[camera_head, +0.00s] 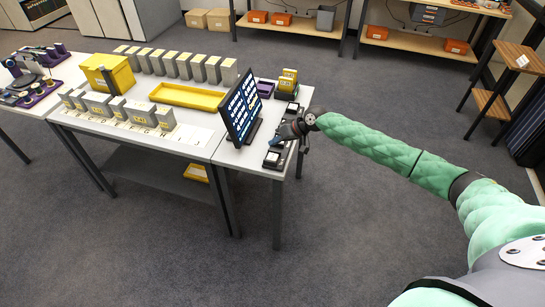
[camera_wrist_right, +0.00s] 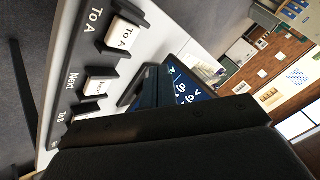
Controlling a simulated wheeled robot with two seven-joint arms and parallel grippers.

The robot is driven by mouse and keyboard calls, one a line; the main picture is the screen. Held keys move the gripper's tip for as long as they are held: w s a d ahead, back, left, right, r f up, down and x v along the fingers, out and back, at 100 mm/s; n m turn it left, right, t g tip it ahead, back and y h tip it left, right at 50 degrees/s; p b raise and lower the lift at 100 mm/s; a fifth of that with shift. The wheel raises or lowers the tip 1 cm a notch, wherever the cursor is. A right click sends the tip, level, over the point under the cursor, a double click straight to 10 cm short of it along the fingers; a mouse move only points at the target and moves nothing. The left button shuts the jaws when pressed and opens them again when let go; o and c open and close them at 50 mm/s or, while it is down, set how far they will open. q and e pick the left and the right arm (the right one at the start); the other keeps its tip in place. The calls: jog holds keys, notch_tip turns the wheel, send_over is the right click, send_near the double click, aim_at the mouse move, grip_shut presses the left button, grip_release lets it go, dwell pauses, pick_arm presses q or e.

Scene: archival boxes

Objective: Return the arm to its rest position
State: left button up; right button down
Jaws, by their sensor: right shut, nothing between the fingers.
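My right arm (camera_head: 380,150), in green padded sleeves, reaches in from the right in the head view. Its dark gripper (camera_head: 280,139) is shut and empty, over the right end of the table (camera_head: 228,155), just right of the screen. Below the gripper are black holders with white buttons (camera_head: 272,158), partly hidden by it. In the right wrist view these show as buttons labelled "To A" (camera_wrist_right: 122,35) and "Next" (camera_wrist_right: 96,87), with another partly cut off. I cannot tell if the fingertips touch anything. My left gripper is not in view.
The upright screen (camera_head: 241,108) stands close to the gripper. Rows of grey boxes (camera_head: 197,68), a yellow tray (camera_head: 188,106) and a yellow bin (camera_head: 97,83) occupy the table further left. Open carpet (camera_head: 370,230) lies below and right of the table. A wooden stand (camera_head: 519,57) is far right.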

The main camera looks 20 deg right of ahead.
dwell(0.3)
